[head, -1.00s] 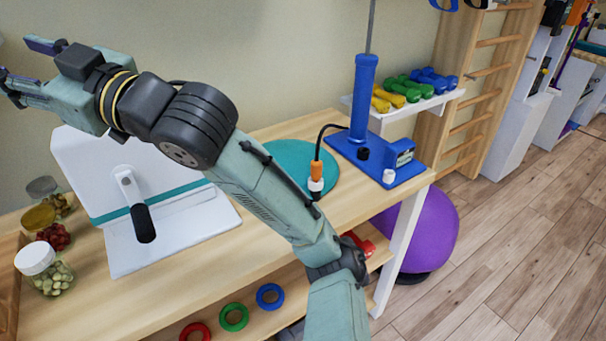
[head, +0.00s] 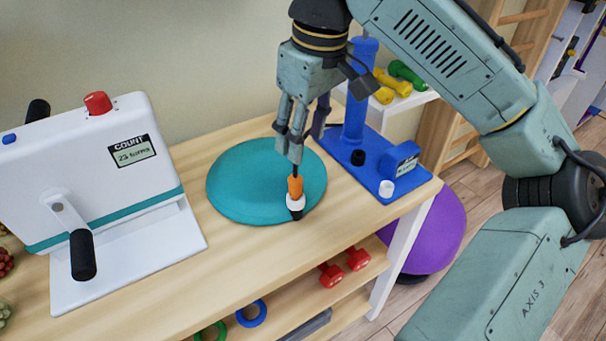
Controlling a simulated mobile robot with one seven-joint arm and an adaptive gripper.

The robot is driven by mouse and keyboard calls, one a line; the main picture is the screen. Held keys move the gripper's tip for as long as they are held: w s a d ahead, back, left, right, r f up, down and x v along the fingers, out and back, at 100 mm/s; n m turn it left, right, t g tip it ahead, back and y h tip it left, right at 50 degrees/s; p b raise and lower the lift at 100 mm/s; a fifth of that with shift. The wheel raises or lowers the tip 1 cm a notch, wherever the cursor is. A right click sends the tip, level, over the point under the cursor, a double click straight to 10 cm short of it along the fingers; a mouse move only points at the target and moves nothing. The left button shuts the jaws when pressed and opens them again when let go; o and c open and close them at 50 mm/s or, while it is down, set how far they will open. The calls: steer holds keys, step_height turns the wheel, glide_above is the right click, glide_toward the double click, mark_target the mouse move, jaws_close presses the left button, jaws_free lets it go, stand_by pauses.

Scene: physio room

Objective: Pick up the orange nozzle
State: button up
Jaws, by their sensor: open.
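The orange nozzle (head: 295,187) stands near the front right edge of a round teal mat (head: 240,190) on the wooden table. It has an orange body, a white collar below it and a dark tip, and a dark cable leaves its top. My gripper (head: 297,150) is open and points down just above the nozzle, its fingers about the cable end. From this angle I cannot tell whether a finger touches the nozzle. My gripper hides most of the cable.
A blue stand (head: 375,165) with a tall column is close on the right. A white crank machine (head: 100,170) with a turn counter stands at left. Dumbbells lie on a wall shelf behind, and red ones (head: 331,274) on the shelf below. The tabletop in front is clear.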

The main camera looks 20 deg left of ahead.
mark_target(296, 177)
steer(key=f, duration=0.4)
steer(key=shift+s+a, duration=0.2)
steer(key=shift+a, duration=0.1)
steer(key=shift+a+f+p, duration=0.25)
steer(key=shift+f+p, duration=0.05)
steer(key=shift+f, duration=1.2)
steer(key=shift+a+f+p, duration=0.2)
steer(key=shift+f+p, duration=0.05)
steer(key=shift+f, duration=1.25)
steer(key=shift+c, duration=0.3)
jaws_close()
